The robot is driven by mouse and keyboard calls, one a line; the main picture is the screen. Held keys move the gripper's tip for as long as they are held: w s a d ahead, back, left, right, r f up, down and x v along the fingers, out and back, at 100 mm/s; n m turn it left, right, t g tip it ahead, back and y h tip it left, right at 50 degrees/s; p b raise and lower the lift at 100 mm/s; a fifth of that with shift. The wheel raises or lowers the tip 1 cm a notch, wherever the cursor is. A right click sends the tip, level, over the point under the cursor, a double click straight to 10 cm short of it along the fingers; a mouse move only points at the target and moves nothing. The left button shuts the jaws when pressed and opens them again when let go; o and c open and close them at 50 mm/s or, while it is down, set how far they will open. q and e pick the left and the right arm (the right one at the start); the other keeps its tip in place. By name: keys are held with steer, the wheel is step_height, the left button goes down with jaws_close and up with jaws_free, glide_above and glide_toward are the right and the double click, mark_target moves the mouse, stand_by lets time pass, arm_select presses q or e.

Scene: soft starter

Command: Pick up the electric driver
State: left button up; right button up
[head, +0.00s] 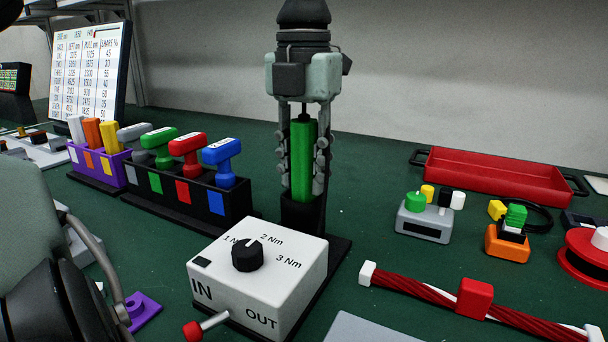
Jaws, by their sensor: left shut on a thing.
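A green upright bar, which I take to be the electric driver (302,145), stands in a black holder (301,212) near the middle of the head view. My left gripper (304,172) points straight down over it. Its fingers are shut on the driver's two sides. The driver's lower end is hidden inside the holder, and the fingers cover parts of its sides. I cannot tell whether it is lifted at all. My right gripper is not in view.
A white torque box (262,282) with a black knob stands in front of the holder. A black rack (198,203) with several coloured handled tools is at left. A red tray (494,174), a grey button box (424,222) and a red cable bundle (425,290) are at right.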

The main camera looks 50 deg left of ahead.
arm_select(q)
steer(key=shift+r, duration=0.1)
